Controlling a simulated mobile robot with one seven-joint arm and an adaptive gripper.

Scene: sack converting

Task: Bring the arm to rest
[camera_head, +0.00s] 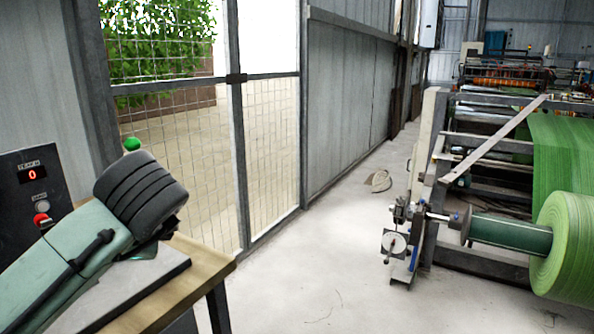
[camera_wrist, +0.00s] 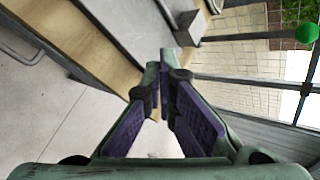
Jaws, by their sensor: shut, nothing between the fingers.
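My gripper (camera_wrist: 161,74) shows in the wrist view with its two purple-padded fingers converging at the tips. It is shut and empty. In the head view my grey-green arm with its black ribbed part reaches over the table at the lower left. The fingers cannot be made out there. In the wrist view, the gripper appears above the floor beside a long wooden edge, with nothing touching the fingertips that I can see.
A wooden-edged table (camera_head: 221,260) with a grey plate (camera_head: 150,287) stands below my arm. A control box (camera_head: 30,215) with a red display is at the left. A mesh fence (camera_head: 190,150) stands behind. A machine with a green roll (camera_head: 570,245) is at right. The middle floor (camera_head: 310,270) is clear.

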